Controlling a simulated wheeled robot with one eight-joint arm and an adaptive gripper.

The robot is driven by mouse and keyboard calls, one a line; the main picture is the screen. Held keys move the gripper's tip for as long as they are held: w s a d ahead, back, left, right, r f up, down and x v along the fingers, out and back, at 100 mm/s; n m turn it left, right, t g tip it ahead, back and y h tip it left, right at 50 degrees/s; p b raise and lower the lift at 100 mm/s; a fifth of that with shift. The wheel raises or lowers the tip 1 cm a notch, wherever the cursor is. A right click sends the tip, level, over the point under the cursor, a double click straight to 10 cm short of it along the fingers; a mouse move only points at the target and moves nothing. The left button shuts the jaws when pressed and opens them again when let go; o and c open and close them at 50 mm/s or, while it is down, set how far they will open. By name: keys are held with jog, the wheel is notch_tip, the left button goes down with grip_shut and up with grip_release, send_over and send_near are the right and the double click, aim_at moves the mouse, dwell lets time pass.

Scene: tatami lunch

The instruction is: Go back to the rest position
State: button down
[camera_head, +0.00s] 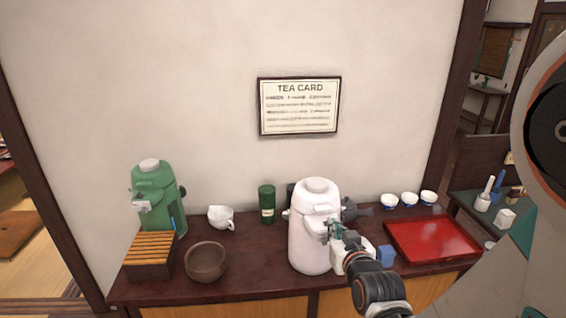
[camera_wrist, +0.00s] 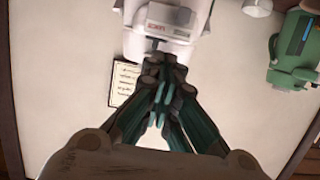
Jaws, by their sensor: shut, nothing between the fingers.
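My gripper (camera_head: 338,232) is in front of the white air pot (camera_head: 315,240) on the dark counter. In the wrist view my gripper (camera_wrist: 162,88) has its dark green fingers together, with nothing seen between them. The white pot (camera_wrist: 170,45) fills the top middle of that view, just beyond the fingertips. I cannot tell whether the fingers touch it. My arm (camera_head: 378,290) comes in from the lower right of the head view and hides part of the counter.
A red tray (camera_head: 433,240) lies right of my gripper, with small cups (camera_head: 409,199) behind it. A blue block (camera_head: 386,256) sits close to my wrist. A green pot (camera_head: 155,200), white jug (camera_head: 221,217), brown bowl (camera_head: 206,262) and green canister (camera_head: 267,204) stand to the left.

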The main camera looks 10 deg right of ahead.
jog(key=s+r+g, duration=0.2)
jog(key=s+g, duration=0.2)
jog(key=s, duration=0.6)
jog(key=s+r+g, duration=0.2)
jog(key=s+g, duration=0.2)
jog(key=s, duration=0.7)
jog(key=shift+r, duration=0.25)
jog(key=shift+a, duration=0.1)
dwell(0.8)
